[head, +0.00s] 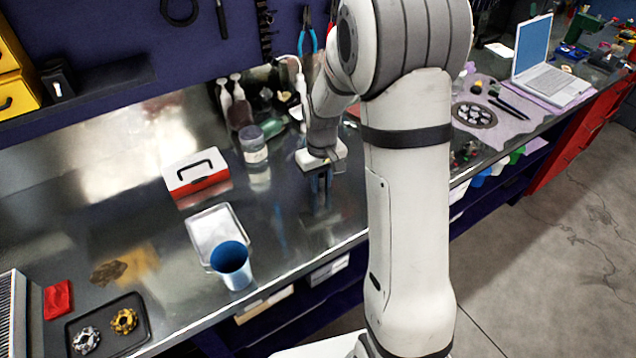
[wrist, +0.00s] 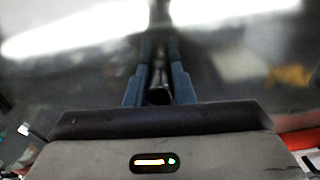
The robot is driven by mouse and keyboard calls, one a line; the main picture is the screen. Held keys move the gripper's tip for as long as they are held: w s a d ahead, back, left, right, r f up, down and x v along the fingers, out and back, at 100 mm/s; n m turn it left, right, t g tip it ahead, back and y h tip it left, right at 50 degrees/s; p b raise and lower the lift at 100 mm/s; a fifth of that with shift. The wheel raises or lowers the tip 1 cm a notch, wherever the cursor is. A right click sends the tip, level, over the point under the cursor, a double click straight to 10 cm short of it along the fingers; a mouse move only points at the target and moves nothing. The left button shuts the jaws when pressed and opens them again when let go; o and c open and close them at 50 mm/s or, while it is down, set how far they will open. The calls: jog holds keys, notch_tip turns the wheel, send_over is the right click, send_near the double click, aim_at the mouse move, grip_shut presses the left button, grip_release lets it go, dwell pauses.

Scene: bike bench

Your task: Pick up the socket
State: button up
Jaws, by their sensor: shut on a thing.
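My gripper (head: 321,184) points down above the shiny metal bench, right of the red and white toolbox. In the wrist view its two blue fingers (wrist: 160,60) are shut on a dark, narrow thing between them, which looks like the socket (wrist: 159,93). The socket is mostly hidden by the fingers, and I cannot make it out in the head view. The bench surface is blurred in the wrist view, and I cannot tell how high the socket is above it.
The toolbox (head: 197,176), a metal tray (head: 204,232) and a blue cup (head: 232,264) stand left of my gripper. A jar (head: 253,146) and bottles stand behind it. A black tray (head: 136,337) with sprockets lies front left. A laptop (head: 547,78) is far right.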

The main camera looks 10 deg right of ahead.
grip_shut()
jog(key=shift+r, duration=0.4)
notch_tip(320, 180, up, 9)
jog(key=b, duration=0.1)
dwell(0.4)
